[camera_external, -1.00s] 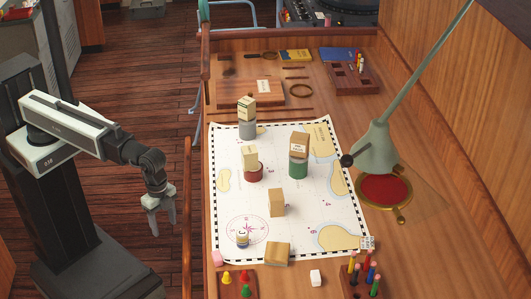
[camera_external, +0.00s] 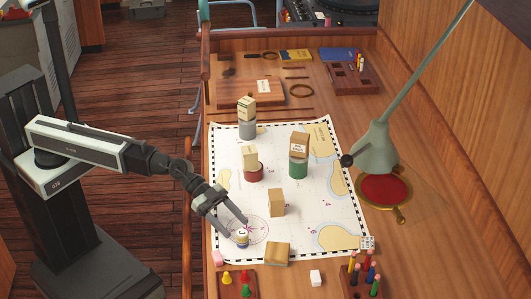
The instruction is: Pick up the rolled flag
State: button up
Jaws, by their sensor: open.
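Part of the compass rose is hidden behind the fingers.
The white chart (camera_external: 225,160) lies on the wooden table. A wooden block (camera_external: 276,203) and a wooden box (camera_external: 278,253) stand right of the roll. A pink block (camera_external: 217,258) and a peg board (camera_external: 232,291) are in front. Block-topped cylinders stand farther back.

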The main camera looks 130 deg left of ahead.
aim_at(247, 239)
jog(key=shift+b+x, duration=1.25)
jog(key=shift+x, duration=2.7)
jog(key=shift+d+r, duration=0.15)
jog(key=shift+r, duration=0.1)
jog(key=shift+c, duration=1.2)
grip_shut()
